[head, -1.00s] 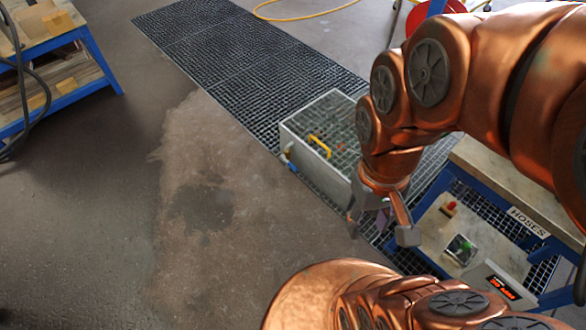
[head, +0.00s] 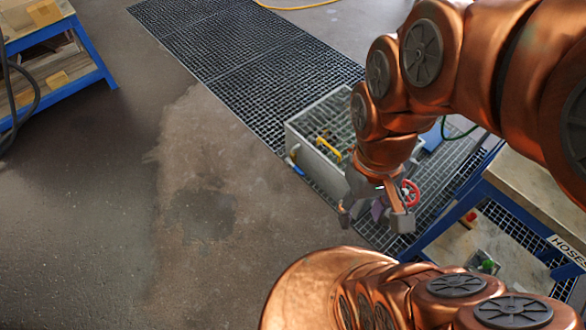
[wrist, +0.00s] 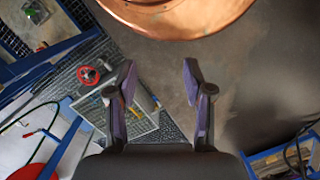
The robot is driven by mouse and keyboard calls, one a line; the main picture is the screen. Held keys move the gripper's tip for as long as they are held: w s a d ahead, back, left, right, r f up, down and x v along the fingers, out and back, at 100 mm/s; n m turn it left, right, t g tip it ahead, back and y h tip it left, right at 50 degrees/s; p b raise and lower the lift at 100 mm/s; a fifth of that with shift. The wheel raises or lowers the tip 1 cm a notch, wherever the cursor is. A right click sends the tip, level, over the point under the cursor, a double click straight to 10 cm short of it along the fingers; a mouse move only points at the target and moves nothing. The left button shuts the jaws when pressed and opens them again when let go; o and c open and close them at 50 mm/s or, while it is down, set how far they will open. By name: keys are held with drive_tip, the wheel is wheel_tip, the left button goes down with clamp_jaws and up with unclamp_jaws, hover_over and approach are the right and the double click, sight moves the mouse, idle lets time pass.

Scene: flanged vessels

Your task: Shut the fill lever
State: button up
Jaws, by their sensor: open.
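I cannot tell which of these is the fill lever. A red handwheel (head: 411,193) shows just behind my gripper. My gripper (head: 374,218) is open and empty, in front of and right of the tank in the picture. In the wrist view, my gripper (wrist: 159,76) has spread purple-padded fingers; the handwheel (wrist: 88,75) and tank (wrist: 140,118) lie left of it.
A blue-framed bench (head: 520,185) marked HOSES stands at the right, with small items on its lower shelf. Another blue-framed bench (head: 104,68) is at the upper left. Dark floor grating (head: 235,55) runs beyond the tank. The brown floor (head: 110,200) at left is clear.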

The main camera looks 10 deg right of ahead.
drive_tip(key=a+f+n+g+y+b, duration=0.1)
drive_tip(key=a+f+b, duration=0.1)
drive_tip(key=f+b, duration=1.15)
drive_tip(key=a+f+b, duration=0.3)
drive_tip(key=f+b, duration=0.9)
drive_tip(key=f, duration=0.3)
drive_tip(key=w+d+f+b, duration=0.1)
drive_tip(key=d+f+b, duration=0.2)
drive_tip(key=f+b, duration=0.6)
drive_tip(key=d+f+m+h+b, duration=0.1)
drive_tip(key=d+f+b, duration=0.2)
drive_tip(key=f+b, duration=0.6)
drive_tip(key=shift+w+f, duration=0.35)
drive_tip(key=shift+f, duration=0.15)
drive_tip(key=shift+d+r, duration=0.1)
